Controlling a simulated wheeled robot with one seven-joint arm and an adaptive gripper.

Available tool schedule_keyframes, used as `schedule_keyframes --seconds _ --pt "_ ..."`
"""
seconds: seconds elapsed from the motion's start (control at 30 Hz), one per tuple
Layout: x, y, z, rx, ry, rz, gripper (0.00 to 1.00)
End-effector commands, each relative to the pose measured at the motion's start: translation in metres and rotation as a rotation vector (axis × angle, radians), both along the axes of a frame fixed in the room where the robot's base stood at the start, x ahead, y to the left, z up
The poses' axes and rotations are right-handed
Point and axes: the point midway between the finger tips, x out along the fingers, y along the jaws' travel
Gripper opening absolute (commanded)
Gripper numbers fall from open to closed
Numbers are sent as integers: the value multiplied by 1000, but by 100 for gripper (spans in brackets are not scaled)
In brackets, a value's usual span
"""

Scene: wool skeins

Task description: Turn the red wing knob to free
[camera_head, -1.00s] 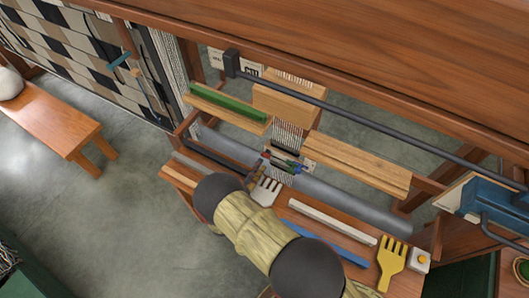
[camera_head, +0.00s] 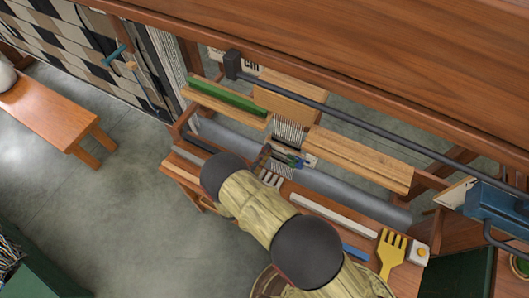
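My yellow-sleeved arm reaches up from the bottom of the head view and bends at a dark joint. A small dark, reddish-brown part past that joint looks like my gripper (camera_head: 264,157).
A dark rod (camera_head: 370,127) and a grey roller (camera_head: 340,188) cross the loom. Open floor lies left.

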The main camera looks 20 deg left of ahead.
Motion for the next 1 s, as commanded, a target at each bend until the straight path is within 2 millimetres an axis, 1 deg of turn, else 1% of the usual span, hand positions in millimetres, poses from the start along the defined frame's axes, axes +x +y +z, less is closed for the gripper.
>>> schedule_keyframes --seconds 0.07,0.47,0.67,0.87,1.0 --pt "0 0 -1 -1 1 0 0" --pt "0 0 -1 -3 2 1 0" --pt "0 0 -2 -36 5 1 0" --pt "0 0 -2 -138 14 1 0" --pt "-1 0 -3 -253 24 1 0"
